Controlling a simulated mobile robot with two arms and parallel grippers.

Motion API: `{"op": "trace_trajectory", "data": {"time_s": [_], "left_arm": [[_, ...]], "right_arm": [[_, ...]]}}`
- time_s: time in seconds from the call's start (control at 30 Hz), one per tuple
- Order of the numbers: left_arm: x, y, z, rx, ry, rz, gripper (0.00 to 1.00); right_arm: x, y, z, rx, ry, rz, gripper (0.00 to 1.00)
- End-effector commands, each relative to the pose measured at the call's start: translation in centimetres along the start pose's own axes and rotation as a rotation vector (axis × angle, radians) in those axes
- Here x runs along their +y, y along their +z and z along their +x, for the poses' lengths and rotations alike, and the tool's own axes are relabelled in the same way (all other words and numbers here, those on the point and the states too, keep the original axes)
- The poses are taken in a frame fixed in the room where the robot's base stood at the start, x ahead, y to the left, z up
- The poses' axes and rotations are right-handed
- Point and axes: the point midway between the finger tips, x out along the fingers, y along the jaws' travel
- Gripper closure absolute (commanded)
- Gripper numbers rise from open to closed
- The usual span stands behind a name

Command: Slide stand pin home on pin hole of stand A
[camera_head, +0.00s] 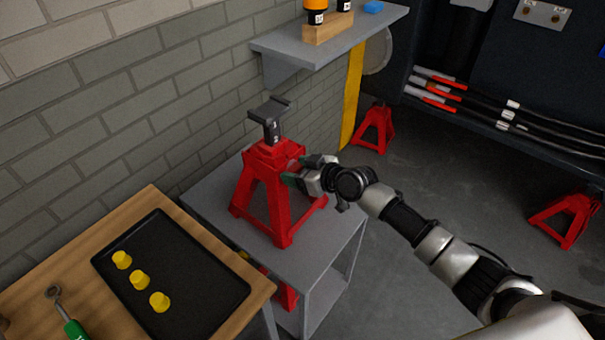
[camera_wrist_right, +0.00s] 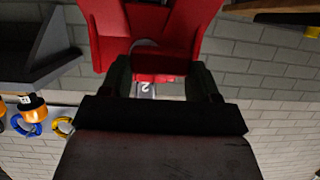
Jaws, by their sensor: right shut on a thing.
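A red jack stand (camera_head: 262,190), with a dark grey saddle post (camera_head: 269,118), stands upright on a grey metal table. It also shows in the wrist view (camera_wrist_right: 105,40). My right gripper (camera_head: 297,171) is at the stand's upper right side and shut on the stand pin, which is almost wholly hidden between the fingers. In the wrist view the dark fingers of my right gripper (camera_wrist_right: 160,72) reach to the red body. The pin hole is hidden, so I cannot tell how deep the pin sits. My left gripper is not in view.
A wooden table (camera_head: 152,196) at the left holds a black tray (camera_head: 205,262) with yellow caps and a green-handled tool (camera_head: 72,327). A wall shelf (camera_head: 330,46) hangs behind the stand. More red stands (camera_head: 375,130) are on the floor.

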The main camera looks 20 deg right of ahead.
Motion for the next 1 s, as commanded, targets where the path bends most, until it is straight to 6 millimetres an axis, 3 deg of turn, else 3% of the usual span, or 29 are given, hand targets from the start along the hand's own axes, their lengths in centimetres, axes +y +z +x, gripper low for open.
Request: {"op": "trace_trajectory", "data": {"time_s": [0.67, 0.7, 0.87, 1.0], "left_arm": [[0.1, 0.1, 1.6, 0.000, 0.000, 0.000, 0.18], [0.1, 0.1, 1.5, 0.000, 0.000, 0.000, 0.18], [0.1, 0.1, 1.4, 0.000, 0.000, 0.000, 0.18], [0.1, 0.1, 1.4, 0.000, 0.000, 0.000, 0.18]], "right_arm": [[0.1, -1.1, 2.8, 0.003, 0.000, -0.001, 0.76], [0.1, -1.2, 2.8, 0.003, 0.000, -0.001, 0.36], [0.1, -1.1, 2.8, 0.002, 0.000, 0.000, 0.11], [0.1, -1.1, 2.8, 0.001, 0.000, 0.000, 0.09]]}}
